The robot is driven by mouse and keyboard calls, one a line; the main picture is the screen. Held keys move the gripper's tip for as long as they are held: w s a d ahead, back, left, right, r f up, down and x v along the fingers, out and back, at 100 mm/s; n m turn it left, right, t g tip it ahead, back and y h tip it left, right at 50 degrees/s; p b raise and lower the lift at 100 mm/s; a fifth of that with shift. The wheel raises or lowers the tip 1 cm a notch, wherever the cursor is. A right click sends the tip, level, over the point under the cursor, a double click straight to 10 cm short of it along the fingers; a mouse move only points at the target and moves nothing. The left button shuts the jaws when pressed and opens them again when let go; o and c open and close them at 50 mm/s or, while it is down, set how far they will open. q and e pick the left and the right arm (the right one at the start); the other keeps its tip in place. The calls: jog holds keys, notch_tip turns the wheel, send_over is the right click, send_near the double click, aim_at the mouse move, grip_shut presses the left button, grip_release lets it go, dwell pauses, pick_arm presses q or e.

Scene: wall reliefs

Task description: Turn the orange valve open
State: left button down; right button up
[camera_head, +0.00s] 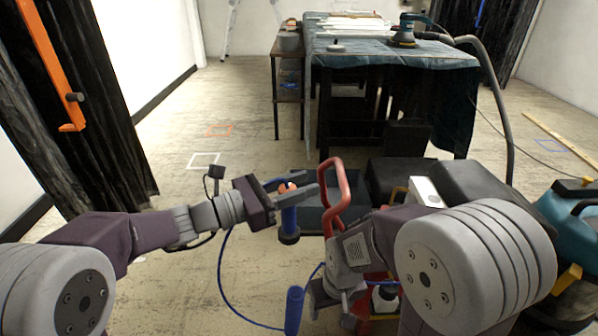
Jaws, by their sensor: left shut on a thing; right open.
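My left gripper (296,191) is shut on the small orange valve (287,187), whose orange part shows between the two grey fingers. The fingers hide part of the valve, so its angle is hard to tell. A blue upright cylinder (289,220) sits directly below the valve, with a darker collar at its lower end. My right gripper (335,300) is lower, near the bottom middle, open, with nothing seen between its fingers. It is apart from the valve. A second blue cylinder (294,310) stands just left of it.
A thin blue hose (222,270) loops at the left of the cylinders. A red bent tube (344,190) rises close right of my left gripper. Dark boxes (398,172) lie behind. A cloth-covered table (390,62) stands farther back. The floor at left is mostly clear.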

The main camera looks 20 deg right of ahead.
pick_arm(q)
jog(key=shift+s+a+m+g+y+p, duration=0.1)
jog(key=shift+s+m+g+y+p, duration=0.4)
jog(key=shift+m+g+p, duration=1.6)
jog(key=shift+s+a+m+g+y+p, duration=0.1)
jog(key=shift+s+m+g+y+p, duration=0.2)
jog(key=shift+m+g+y+p, duration=1.7)
jog(key=shift+s+a+m+g+h+p, duration=0.1)
jog(key=shift+s+m+g+h+p, duration=0.5)
jog(key=shift+g+p, duration=2.9)
jog(key=shift+w+m, duration=0.2)
jog(key=shift+m, duration=0.1)
jog(key=c, duration=1)
grip_release()
jog(key=shift+o, duration=0.2)
jog(key=shift+p, duration=0.3)
